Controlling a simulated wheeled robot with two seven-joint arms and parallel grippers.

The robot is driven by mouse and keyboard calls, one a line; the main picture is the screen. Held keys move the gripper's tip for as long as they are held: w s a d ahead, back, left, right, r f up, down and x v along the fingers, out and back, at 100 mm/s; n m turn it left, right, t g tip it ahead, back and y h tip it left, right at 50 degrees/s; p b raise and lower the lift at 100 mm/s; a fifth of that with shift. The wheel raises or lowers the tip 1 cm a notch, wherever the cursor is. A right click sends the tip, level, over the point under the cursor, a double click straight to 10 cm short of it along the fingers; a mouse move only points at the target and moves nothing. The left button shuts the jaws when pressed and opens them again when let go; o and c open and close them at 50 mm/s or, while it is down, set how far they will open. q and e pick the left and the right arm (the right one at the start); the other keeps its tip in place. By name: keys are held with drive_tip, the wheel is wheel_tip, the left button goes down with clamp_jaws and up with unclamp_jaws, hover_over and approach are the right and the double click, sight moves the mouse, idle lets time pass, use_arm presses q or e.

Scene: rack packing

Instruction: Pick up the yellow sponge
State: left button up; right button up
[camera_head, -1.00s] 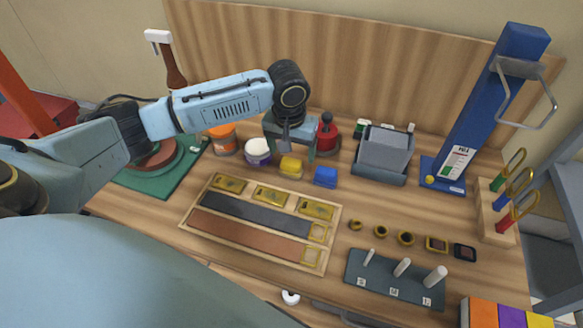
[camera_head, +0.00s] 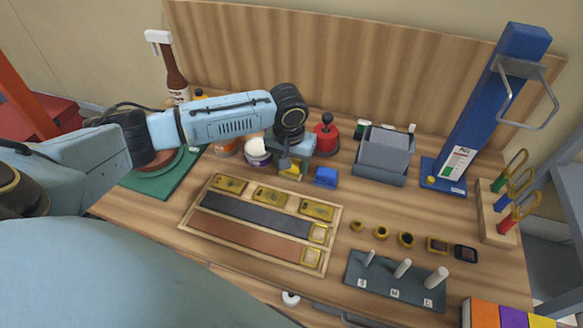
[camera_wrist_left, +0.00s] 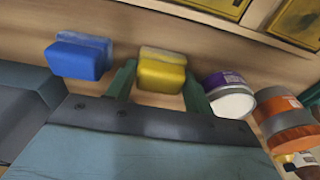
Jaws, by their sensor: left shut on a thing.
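The yellow sponge (camera_wrist_left: 162,73) sits between the two green fingers of my left gripper (camera_wrist_left: 158,82) in the left wrist view. In the head view my left gripper (camera_head: 292,169) is at the sponge, which is mostly hidden behind it. The gripper is shut on the sponge, at about table height; I cannot tell whether the sponge touches the table. My right gripper is not in view.
A blue sponge (camera_head: 326,177) lies just right of the yellow one. A white-and-purple tub (camera_head: 257,153) stands close on the left. A wooden tray (camera_head: 189,222) lies in front.

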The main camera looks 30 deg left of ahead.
use_arm(q)
drive_tip(key=shift+r, duration=0.1)
drive_tip(key=shift+c, duration=0.2)
wheel_tip(320, 180, up, 10)
drive_tip(key=shift+f+p, duration=0.1)
drive_tip(key=shift+p, duration=0.35)
